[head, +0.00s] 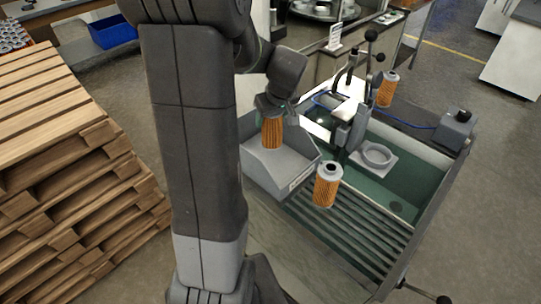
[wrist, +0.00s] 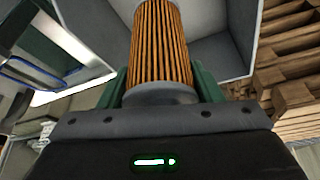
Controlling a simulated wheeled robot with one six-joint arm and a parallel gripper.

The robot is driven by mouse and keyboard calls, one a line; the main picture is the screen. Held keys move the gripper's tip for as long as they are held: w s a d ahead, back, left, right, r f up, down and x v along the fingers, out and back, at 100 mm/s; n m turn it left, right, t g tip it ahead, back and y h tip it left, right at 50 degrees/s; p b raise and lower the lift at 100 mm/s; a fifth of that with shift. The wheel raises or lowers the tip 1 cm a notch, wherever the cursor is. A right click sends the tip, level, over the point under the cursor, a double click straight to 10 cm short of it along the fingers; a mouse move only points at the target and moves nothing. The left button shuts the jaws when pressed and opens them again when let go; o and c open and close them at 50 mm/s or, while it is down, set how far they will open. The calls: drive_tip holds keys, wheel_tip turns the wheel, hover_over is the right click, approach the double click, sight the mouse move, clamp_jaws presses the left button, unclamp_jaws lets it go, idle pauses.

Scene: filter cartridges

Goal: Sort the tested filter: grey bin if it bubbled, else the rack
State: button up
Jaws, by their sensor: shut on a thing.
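My gripper (head: 273,112) points down and is shut on an orange pleated filter (head: 271,134), held upright. The held filter is over or just inside the open grey bin (head: 291,187); its exact height is hard to tell. In the wrist view the same filter (wrist: 161,48) sits between the green fingers, with its grey end cap at the gripper and bin walls (wrist: 216,57) beyond it. The slatted rack (head: 350,241) lies at the front of the tank. A second orange filter (head: 327,186) with a grey cap stands at the rack's left end, beside the bin.
The tank (head: 420,180) holds green water and a grey ring seat (head: 377,155). A lever fixture (head: 352,115) rises at its back. A third filter (head: 388,89) stands on the back ledge, near a grey box (head: 456,127). Wooden pallets (head: 70,160) are stacked at left.

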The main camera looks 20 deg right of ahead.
drive_tip(key=shift+f, duration=0.1)
drive_tip(key=o, duration=1.1)
drive_tip(key=v, duration=1.4)
drive_tip(key=shift+f, duration=0.2)
drive_tip(key=shift+w+r+p+x, duration=0.1)
drive_tip(key=shift+w+p+x, duration=0.3)
drive_tip(key=shift+x, duration=1.2)
drive_tip(key=shift+w+r+p+x, duration=0.15)
drive_tip(key=shift+p+x, duration=0.4)
drive_tip(key=shift+x, duration=1.05)
drive_tip(key=shift+w+r+p+x, duration=0.1)
drive_tip(key=shift+w+p+x, duration=0.3)
drive_tip(key=shift+x, duration=1.15)
drive_tip(key=shift+s, duration=0.1)
